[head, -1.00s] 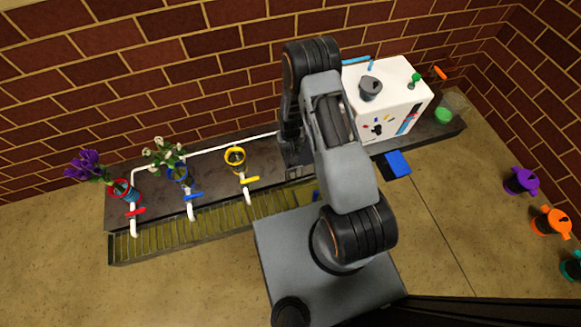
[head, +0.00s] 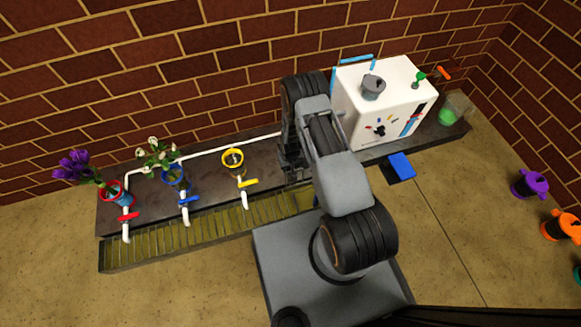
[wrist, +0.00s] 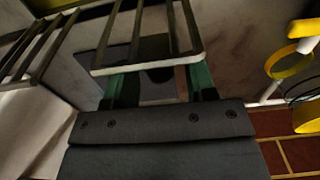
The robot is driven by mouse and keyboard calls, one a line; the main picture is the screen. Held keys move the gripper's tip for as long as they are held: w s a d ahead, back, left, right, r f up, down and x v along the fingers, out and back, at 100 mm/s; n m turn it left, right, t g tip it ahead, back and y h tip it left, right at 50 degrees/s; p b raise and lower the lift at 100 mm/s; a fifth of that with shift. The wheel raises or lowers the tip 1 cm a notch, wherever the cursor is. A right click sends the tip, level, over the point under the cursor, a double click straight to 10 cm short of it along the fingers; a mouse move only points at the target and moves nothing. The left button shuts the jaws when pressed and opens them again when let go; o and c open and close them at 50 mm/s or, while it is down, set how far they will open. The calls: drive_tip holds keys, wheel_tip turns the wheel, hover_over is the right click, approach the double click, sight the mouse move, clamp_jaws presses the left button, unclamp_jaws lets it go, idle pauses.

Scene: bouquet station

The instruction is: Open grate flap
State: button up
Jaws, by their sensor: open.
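The long slatted grate (head: 190,236) runs along the front of the dark bench in the head view. In the wrist view, a barred flap (wrist: 150,64) with a pale edge bar lies across the space at my gripper's fingers. My gripper (wrist: 160,82) is open, with its greenish fingers on either side of that edge. I cannot tell whether they touch it or how far the flap is tilted. In the head view, my gripper (head: 292,168) is low at the bench, mostly hidden by my arm.
Red, blue and yellow ring holders with valves stand on the bench left of my arm; the yellow ring (head: 232,158) is nearest. Two hold flowers. A white box machine (head: 375,115) stands right, with a blue pad (head: 401,165) in front. Purple (head: 530,184) and orange cans stand far right.

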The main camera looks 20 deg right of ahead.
clamp_jaws()
idle(0.5)
